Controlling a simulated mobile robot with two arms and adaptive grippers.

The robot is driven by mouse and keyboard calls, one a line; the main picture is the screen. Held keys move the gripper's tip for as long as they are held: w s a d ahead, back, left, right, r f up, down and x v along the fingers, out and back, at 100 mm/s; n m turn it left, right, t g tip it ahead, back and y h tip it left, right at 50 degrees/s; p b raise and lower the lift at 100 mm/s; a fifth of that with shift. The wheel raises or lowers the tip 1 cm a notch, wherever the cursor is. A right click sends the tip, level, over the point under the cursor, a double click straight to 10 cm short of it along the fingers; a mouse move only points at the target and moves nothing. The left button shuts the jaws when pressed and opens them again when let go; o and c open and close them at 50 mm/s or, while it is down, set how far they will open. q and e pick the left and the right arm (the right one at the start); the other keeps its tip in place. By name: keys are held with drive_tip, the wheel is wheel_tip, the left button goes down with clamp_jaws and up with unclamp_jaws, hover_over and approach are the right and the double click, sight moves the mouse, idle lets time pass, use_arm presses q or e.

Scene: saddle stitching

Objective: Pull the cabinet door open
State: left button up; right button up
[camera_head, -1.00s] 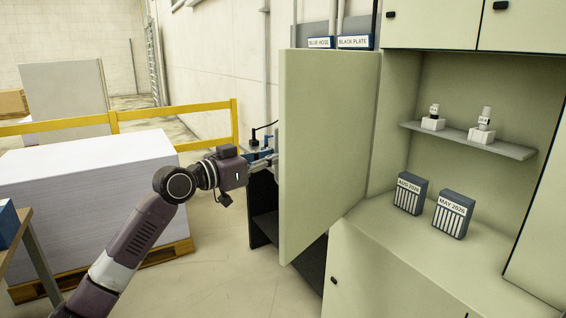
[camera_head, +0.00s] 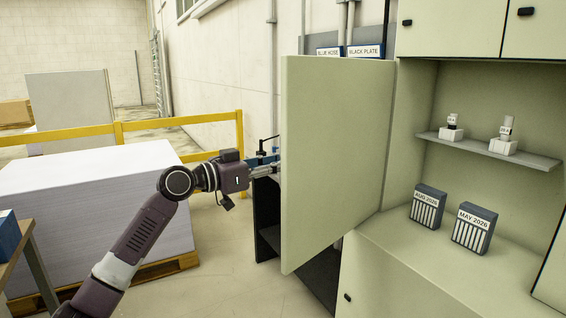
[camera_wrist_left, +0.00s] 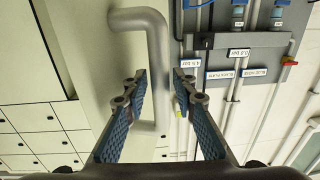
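The pale green cabinet door (camera_head: 335,165) stands swung outward, its flat face filling the middle of the head view. My left gripper (camera_head: 275,167) is at the door's far left edge, its tips partly hidden behind the door. In the left wrist view, the grey bar handle (camera_wrist_left: 157,65) bends out from the pale door surface. My left gripper's fingers (camera_wrist_left: 160,82) are spread, one on each side of the bar in the picture. I see gaps beside the bar; its depth relative to the tips is unclear. My right gripper is not in view.
The cabinet's open shelf (camera_head: 490,150) and the two date-labelled binders (camera_head: 474,228) are at the right. A white stack (camera_head: 90,210) on a pallet stands behind my left arm, with a yellow rail (camera_head: 175,121) beyond. Clear floor (camera_head: 225,270) lies left of the door.

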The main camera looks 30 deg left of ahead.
use_arm(q)
drive_tip(key=shift+o, duration=0.5)
drive_tip(key=v, duration=1.2)
drive_tip(key=shift+d, duration=0.1)
